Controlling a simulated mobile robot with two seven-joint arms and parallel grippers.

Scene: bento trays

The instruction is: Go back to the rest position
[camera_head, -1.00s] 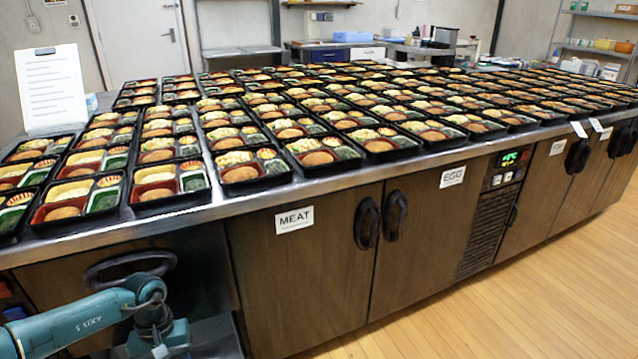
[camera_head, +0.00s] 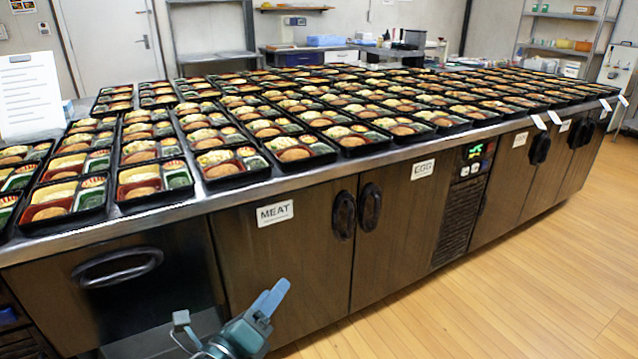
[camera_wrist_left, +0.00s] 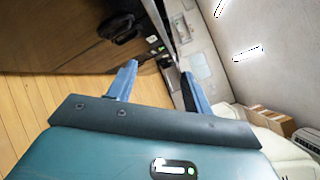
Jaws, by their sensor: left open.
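My left gripper (camera_head: 272,295) shows at the bottom centre of the head view, with pale blue fingers pointing up and to the right. It is in front of the brown counter doors, below the worktop and clear of the trays. In the left wrist view, the left gripper (camera_wrist_left: 158,83) has its two blue fingers spread apart with nothing between them. My right gripper is in neither view.
A long steel-topped counter (camera_head: 330,172) carries rows of black bento trays (camera_head: 238,170). A white sheet (camera_head: 28,95) stands at the left. Dark handles (camera_head: 343,214) stick out from the doors. The wooden floor (camera_head: 500,290) at the right is clear.

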